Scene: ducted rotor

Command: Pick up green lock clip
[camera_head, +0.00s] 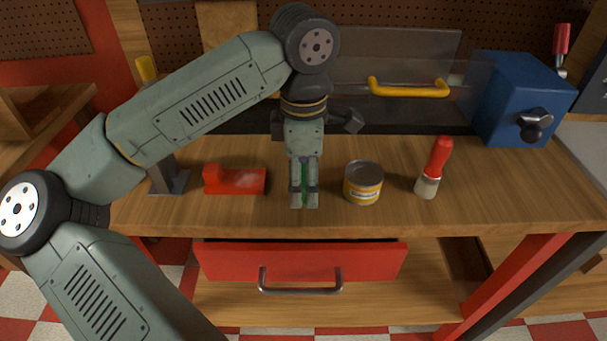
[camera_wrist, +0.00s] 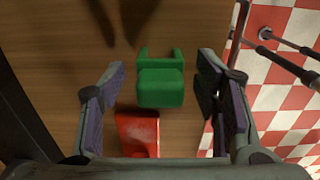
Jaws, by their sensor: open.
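The green lock clip (camera_wrist: 160,86) lies on the wooden workbench and shows whole in the wrist view, with two prongs pointing away from my gripper. In the head view only a narrow green strip of it (camera_head: 304,180) shows between my fingers. My gripper (camera_head: 304,204) points down at the bench. In the wrist view my gripper (camera_wrist: 161,80) is open, with one finger on each side of the clip and a gap on both sides. I cannot tell the exact height of the fingertips above the bench.
A red block-like tool (camera_head: 236,181) lies left of my gripper. A blue box (camera_head: 520,100) stands at the back right. The red drawer (camera_head: 300,262) below is slightly open.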

